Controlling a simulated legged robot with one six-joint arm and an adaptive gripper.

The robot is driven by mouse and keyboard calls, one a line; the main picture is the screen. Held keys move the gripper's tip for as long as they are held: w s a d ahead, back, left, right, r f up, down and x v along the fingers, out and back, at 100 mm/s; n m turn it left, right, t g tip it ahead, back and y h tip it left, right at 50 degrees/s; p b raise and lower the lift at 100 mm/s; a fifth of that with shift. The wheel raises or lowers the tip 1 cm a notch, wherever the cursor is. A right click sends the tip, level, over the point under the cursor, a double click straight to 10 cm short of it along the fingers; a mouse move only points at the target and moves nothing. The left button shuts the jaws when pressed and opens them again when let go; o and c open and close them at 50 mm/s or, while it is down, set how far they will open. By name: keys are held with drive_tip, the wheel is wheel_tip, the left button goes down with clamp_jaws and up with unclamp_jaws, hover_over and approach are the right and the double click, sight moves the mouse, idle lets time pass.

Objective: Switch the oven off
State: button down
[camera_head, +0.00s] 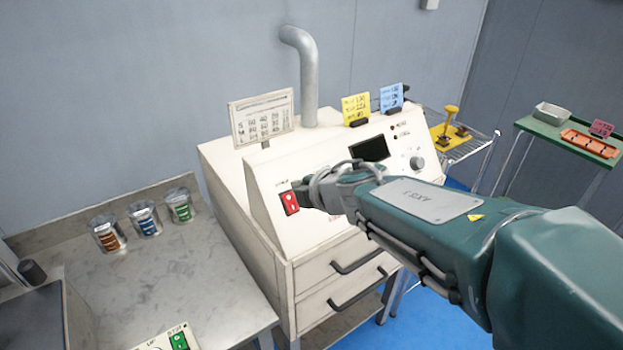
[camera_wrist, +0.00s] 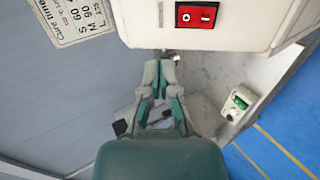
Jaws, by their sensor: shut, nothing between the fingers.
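The oven (camera_head: 240,165) is a cream cabinet with a sloped control panel in the middle of the head view. A red rocker switch (camera_head: 290,202) sits at the panel's lower left; it also shows at the top of the wrist view (camera_wrist: 197,14), with its two marks visible. My gripper (camera_head: 304,194) is shut and empty, its tips close to the right side of the switch in the head view. In the wrist view the fingertips (camera_wrist: 166,62) are together, below and left of the switch. I cannot tell whether they touch the panel. The arm hides part of the panel.
A grey bench (camera_head: 200,270) on the left holds several small jars (camera_head: 146,220) and a box with a green switch (camera_head: 178,341). A cure-time sign (camera_head: 262,117) and a pipe (camera_head: 305,75) stand above the oven. A green side table (camera_head: 560,130) is at right.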

drive_tip(key=s+d+r+m+t+h, duration=0.35)
drive_tip(key=d+r+m, duration=0.35)
drive_tip(key=d+r, duration=0.25)
drive_tip(key=s+d+f+m+h, duration=0.2)
drive_tip(key=s+d+m+h, duration=0.25)
drive_tip(key=d+m, duration=0.5)
drive_tip(key=s+a+f+m+g+y, duration=0.1)
drive_tip(key=s+f+m+g, duration=0.6)
drive_tip(key=s+f, duration=0.3)
drive_tip(key=s+m, duration=0.1)
drive_tip(key=s, duration=0.2)
drive_tip(key=shift+s+f+g+y, duration=0.25)
drive_tip(key=shift+g+y, duration=0.05)
drive_tip(key=shift+g, duration=0.05)
